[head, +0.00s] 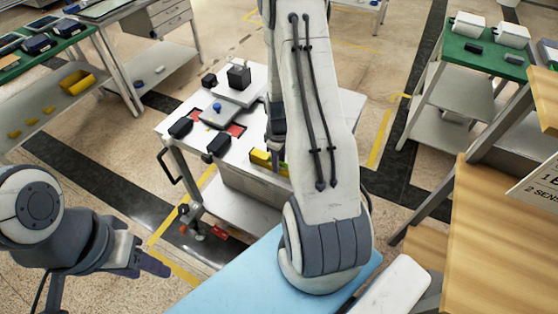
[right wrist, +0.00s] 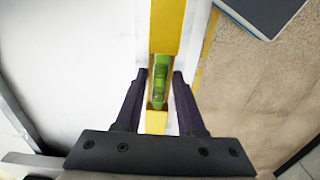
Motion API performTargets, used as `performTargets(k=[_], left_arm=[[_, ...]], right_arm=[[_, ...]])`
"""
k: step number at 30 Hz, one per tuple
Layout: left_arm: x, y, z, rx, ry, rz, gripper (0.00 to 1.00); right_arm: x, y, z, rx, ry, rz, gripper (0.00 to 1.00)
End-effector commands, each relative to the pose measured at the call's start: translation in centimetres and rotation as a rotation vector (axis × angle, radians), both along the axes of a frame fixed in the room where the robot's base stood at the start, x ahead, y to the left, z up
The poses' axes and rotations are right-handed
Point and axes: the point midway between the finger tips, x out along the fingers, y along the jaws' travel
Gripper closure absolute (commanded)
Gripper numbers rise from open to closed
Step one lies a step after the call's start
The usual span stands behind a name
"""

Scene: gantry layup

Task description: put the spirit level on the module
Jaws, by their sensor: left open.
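The yellow spirit level (head: 260,158) is at the near right edge of the white cart top (head: 190,150), partly hidden by my right arm. In the right wrist view its green vial (right wrist: 160,80) lies between the fingers of my right gripper (right wrist: 160,76). The fingers are very close to its two sides; I cannot tell whether they press on it. In the head view my right gripper (head: 276,145) is mostly hidden behind its arm. A pale block with a black top piece (head: 239,76) on the cart may be the module. My left gripper (head: 150,262) is open and empty, left of the cart.
Several black blocks and red patches (head: 236,130) are on the cart. A light blue surface (head: 240,280) lies at the front. A wooden bench (head: 500,220) is at right, and a green-topped table (head: 480,60) stands behind it.

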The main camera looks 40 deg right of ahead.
Motion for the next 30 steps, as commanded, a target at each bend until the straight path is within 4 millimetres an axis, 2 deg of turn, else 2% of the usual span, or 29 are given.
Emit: performTargets(k=[1, 2, 3, 11, 16, 20, 30], left_arm=[[0.0, 0.0, 0.0, 0.000, 0.000, 0.000, 0.50], [0.0, 0.0, 0.0, 0.000, 0.000, 0.000, 0.50], [0.0, 0.0, 0.0, 0.000, 0.000, 0.000, 0.50], [0.0, 0.0, 0.0, 0.000, 0.000, 0.000, 0.50], [0.0, 0.0, 0.1, 0.000, 0.000, 0.000, 0.50], [0.0, 0.0, -0.2, 0.000, 0.000, 0.000, 0.50], [0.0, 0.0, -0.7, 0.000, 0.000, 0.000, 0.50]], right_arm=[[0.0, 0.0, 0.0, 0.000, 0.000, 0.000, 0.47], [0.0, 0.0, 0.0, 0.000, 0.000, 0.000, 0.35], [0.0, 0.0, 0.0, 0.000, 0.000, 0.000, 0.32], [0.0, 0.0, 0.0, 0.000, 0.000, 0.000, 0.32], [0.1, -0.1, 1.1, -0.002, -0.003, 0.000, 0.32], [0.1, -0.1, 3.3, -0.003, -0.006, 0.000, 0.32], [0.1, 0.0, 10.2, -0.003, -0.004, 0.000, 0.32]])
